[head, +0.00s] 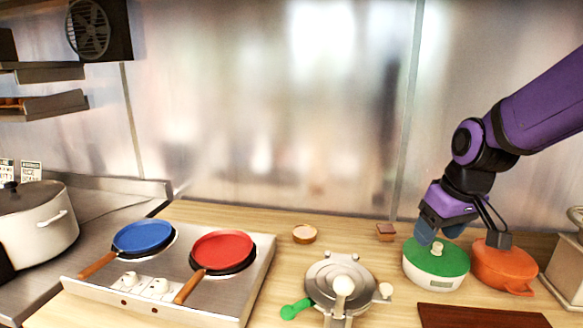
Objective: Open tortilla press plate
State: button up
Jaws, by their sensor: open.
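The tortilla press (325,272) is a round silver metal device on the wooden counter, at the front centre. Its round plate appears to lie flat. My gripper (440,234) is open, with blue fingertips pointing down. It is to the right of the press and apart from it, at the white pot with a green lid (457,262). I cannot tell whether the fingertips touch the lid.
An orange pot (505,267) stands right of the green-lidded one. A dark red board (480,317) lies in front. A stove (180,299) with a blue pan (143,236) and a red pan (222,251) is left. A small round wooden bowl (304,233) sits behind the press.

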jog(key=s+d+r+m+t+h, duration=0.1)
jog(key=s+d+r+m, duration=0.1)
jog(key=s+r, duration=0.45)
jog(key=s+d+r+m+t, duration=0.1)
jog(key=s+d+r+t, duration=0.15)
jog(key=s, duration=0.75)
jog(key=n+g, duration=0.6)
send_over(386, 287)
notch_tip(386, 287, down, 20)
notch_tip(386, 287, down, 11)
jog(key=shift+c, duration=0.2)
grip_shut()
